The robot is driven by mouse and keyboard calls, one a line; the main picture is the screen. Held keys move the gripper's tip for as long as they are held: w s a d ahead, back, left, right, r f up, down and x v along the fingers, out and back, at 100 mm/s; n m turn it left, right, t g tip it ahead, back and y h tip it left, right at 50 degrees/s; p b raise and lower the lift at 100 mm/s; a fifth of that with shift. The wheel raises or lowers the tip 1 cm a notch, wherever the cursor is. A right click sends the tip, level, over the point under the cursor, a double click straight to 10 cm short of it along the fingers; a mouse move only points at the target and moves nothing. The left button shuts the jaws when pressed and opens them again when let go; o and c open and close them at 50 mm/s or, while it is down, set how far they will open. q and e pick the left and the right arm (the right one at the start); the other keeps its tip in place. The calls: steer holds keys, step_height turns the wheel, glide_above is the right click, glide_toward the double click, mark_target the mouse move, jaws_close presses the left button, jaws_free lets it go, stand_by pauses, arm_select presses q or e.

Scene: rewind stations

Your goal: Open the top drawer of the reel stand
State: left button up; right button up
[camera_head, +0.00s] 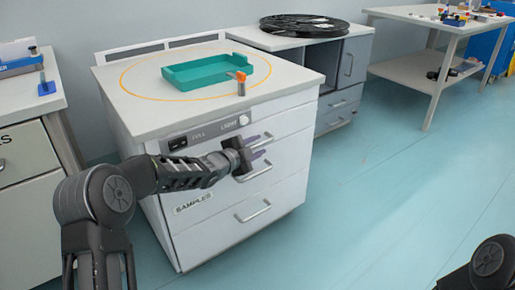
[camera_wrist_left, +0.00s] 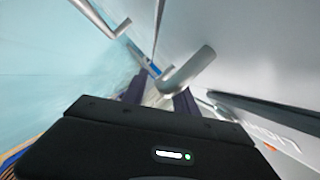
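The nearest cabinet is a white stand (camera_head: 215,235) with stacked drawers and bar handles; its lower front carries a SAMPLES label. Another, grey cabinet (camera_head: 338,108) behind it bears a black reel (camera_head: 303,25). I cannot tell for certain which one the task calls the reel stand. My left gripper (camera_head: 263,148) is at the upper drawer front of the white stand, fingers pointing along it. In the left wrist view its fingers are apart, and a metal bar handle (camera_wrist_left: 190,70) reaches between or just beyond the tips. Contact is unclear. The drawers look shut. My right gripper is out of view.
A teal tray (camera_head: 200,73) and an orange-topped post (camera_head: 241,84) stand on the white stand's top. A worktable (camera_head: 440,20) with small items is at the back right, another bench (camera_head: 25,150) at the left. The floor (camera_head: 380,200) to the right is clear.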

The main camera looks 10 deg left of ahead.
arm_select(q)
steer(key=shift+w+d, duration=0.15)
steer(key=shift+w, duration=0.15)
jaws_close()
stand_by(1.3)
